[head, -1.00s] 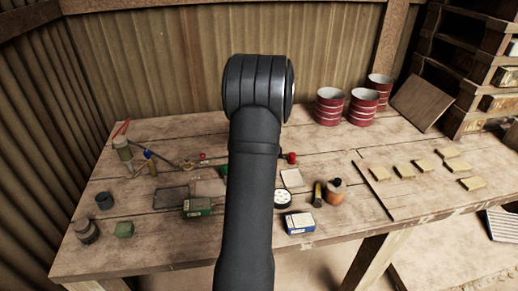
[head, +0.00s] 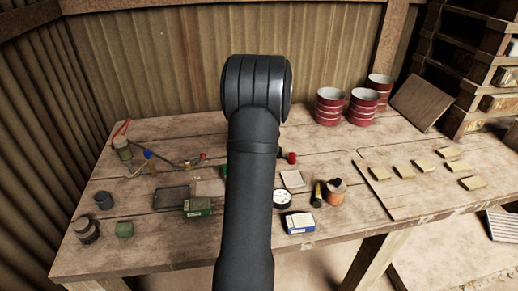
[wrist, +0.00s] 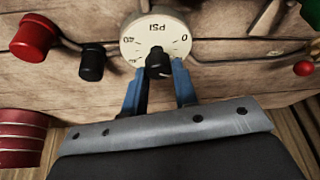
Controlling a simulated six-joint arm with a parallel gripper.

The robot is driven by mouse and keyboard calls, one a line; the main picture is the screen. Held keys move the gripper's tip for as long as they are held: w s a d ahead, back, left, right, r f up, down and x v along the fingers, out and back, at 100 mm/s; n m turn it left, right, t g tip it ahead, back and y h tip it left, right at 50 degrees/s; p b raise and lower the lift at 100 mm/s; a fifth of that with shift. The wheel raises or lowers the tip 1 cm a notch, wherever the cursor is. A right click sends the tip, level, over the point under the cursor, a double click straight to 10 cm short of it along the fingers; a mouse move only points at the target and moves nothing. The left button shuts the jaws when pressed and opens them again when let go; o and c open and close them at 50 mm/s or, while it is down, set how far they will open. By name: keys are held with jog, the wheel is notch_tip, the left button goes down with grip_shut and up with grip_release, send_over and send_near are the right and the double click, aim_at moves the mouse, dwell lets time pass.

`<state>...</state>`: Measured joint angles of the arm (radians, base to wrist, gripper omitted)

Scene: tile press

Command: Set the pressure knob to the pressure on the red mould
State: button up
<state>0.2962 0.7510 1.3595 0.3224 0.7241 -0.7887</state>
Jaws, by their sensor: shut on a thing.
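The pressure dial (wrist: 142,28) is a cream disc marked PSI, seen upside down in the wrist view, with a 0 at its right and other figures partly legible. The black pressure knob (wrist: 159,64) sits at its lower middle. My gripper (wrist: 159,82) has its two blue fingers on either side of the knob and is shut on it. Where the knob's pointer stands is not clear. In the head view my arm hides the dial and my gripper. A dull reddish-brown plate (head: 208,187) lies left of my arm; I cannot tell whether it is the red mould, and no pressure is legible.
A red knob (wrist: 34,37) and a black one (wrist: 92,62) are beside the dial. Red drums (head: 330,107) stand at the back right.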

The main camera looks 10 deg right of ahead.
jog(key=m+h, duration=0.1)
jog(key=m, duration=0.2)
jog(key=m+h, duration=0.1)
jog(key=m, duration=0.2)
jog(key=shift+a+m+h, duration=0.15)
jog(key=shift+m+h, duration=0.15)
jog(key=m+h, duration=0.1)
jog(key=m, duration=0.2)
jog(key=shift+m, duration=0.3)
jog(key=m+g+h, duration=0.1)
jog(key=m, duration=0.2)
jog(key=shift+w+m, duration=0.1)
jog(key=shift+m, duration=0.2)
jog(key=m+g+h, duration=0.1)
jog(key=m+g, duration=0.1)
jog(key=m, duration=0.3)
jog(key=shift+w+m, duration=0.1)
jog(key=shift+m, duration=0.2)
jog(key=shift+m+g, duration=1.1)
jog(key=shift+m, duration=1.2)
jog(key=o, duration=1)
